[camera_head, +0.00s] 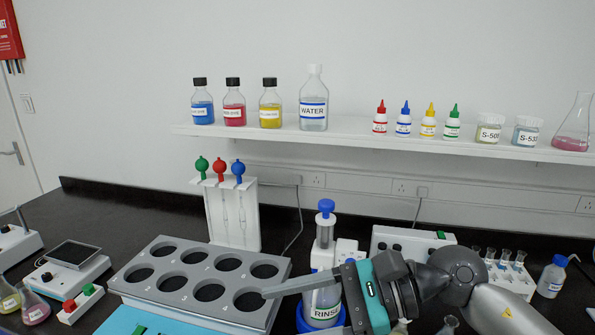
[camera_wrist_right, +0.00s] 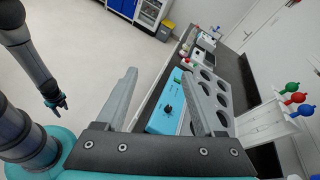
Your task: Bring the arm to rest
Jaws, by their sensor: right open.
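My right arm comes in from the right in the head view. Its gripper (camera_head: 266,292) points left, with its fingers over the right front corner of a grey block with round holes (camera_head: 283,268). In the right wrist view the two fingers of my right gripper (camera_wrist_right: 160,74) are spread apart with nothing between them. My left arm is not in the head view. What looks like my left gripper (camera_wrist_right: 60,103) shows small at the left of the right wrist view, hanging over the floor; its jaws are too small to judge.
A RINSE bottle (camera_head: 325,262) in a blue holder stands close behind my right gripper. A white pipette stand (camera_head: 250,217) is behind the block. A shelf (camera_head: 350,139) holds bottles above.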

